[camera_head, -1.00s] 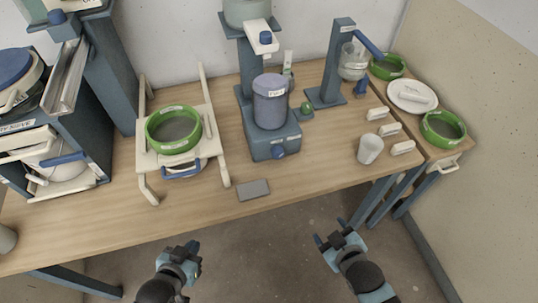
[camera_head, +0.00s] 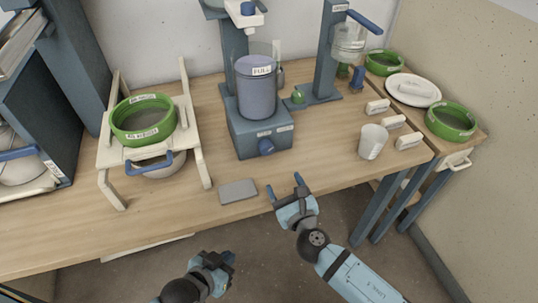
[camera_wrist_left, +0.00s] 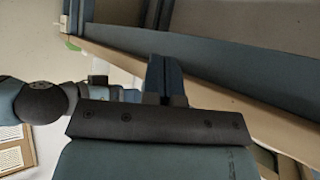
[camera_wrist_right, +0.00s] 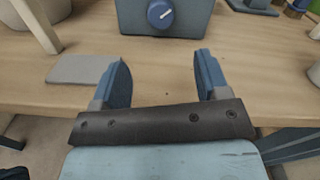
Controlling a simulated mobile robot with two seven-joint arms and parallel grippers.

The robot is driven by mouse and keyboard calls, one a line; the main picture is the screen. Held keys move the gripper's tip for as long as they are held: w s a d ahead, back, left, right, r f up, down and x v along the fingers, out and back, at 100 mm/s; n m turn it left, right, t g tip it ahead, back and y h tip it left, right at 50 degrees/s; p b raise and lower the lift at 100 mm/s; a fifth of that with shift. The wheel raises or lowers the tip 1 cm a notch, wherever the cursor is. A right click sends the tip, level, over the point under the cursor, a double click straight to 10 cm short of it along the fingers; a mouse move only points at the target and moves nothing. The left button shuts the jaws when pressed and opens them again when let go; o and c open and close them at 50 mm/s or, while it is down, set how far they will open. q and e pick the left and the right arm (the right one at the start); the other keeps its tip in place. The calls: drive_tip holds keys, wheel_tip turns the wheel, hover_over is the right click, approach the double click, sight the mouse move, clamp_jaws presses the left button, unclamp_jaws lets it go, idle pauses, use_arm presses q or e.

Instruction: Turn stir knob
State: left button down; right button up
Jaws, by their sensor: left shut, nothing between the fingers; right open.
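The stir knob (camera_head: 266,146) is a round blue dial on the front of the blue-grey stirrer base (camera_head: 240,137). In the right wrist view the knob (camera_wrist_right: 160,14) shows a white pointer line tilted up to the right. A grey-blue bucket (camera_head: 257,90) labelled FULL stands on the base. My right gripper (camera_head: 285,190) is open and empty at the table's front edge, in front of the knob and apart from it. My left gripper (camera_head: 222,260) is shut and empty, low in front of the table.
A grey flat block (camera_head: 238,191) lies left of my right gripper. A white stand (camera_head: 111,158) holds a green-rimmed sieve (camera_head: 143,121). A white cup (camera_head: 372,141) and several white blocks sit at right. The tabletop between gripper and base is clear.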

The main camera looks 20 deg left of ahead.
sight(268, 151)
drive_tip(key=b+x, duration=0.2)
drive_tip(key=x, duration=1)
drive_tip(key=shift+w, duration=0.1)
drive_tip(key=c, duration=0.9)
